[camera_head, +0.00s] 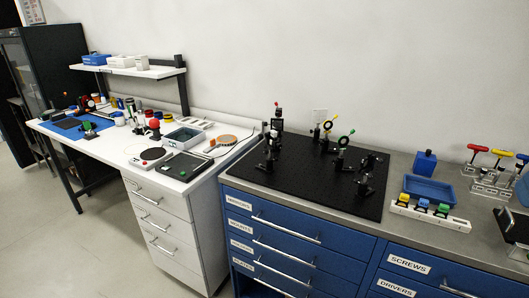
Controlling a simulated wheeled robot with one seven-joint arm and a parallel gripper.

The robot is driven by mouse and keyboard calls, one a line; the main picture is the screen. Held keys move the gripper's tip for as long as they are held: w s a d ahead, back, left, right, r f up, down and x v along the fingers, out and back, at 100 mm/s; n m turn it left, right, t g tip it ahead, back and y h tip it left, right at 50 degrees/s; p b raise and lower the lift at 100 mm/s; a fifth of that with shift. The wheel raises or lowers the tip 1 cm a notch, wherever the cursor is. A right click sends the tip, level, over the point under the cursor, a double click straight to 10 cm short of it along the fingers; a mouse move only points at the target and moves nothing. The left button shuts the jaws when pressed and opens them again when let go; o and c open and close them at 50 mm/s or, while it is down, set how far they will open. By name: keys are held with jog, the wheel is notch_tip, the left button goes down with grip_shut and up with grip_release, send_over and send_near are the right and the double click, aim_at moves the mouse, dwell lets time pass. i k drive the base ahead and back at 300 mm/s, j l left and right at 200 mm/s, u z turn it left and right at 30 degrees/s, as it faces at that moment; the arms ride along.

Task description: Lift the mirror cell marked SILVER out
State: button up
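No mirror cell with a readable SILVER mark shows. A white rack (453,222) on the grey counter holds small dark pieces with yellow, blue and green tops; any marks on them are too small to read. Several black optical mounts stand on the black breadboard (300,189), one with a yellow ring (327,125) and one with a green ring (343,141). My gripper is not clearly seen in this view.
A blue tray (429,190) and a blue block (425,163) sit behind the rack. Coloured-handled tools (478,152) stand at the right, with dark items at the edge. The white bench (184,185) at left is crowded. Floor (90,240) at lower left is clear.

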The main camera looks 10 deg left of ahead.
aim_at(273, 133)
jog(key=i+j, duration=0.75)
jog(key=i, duration=0.2)
jog(key=j+u, duration=0.05)
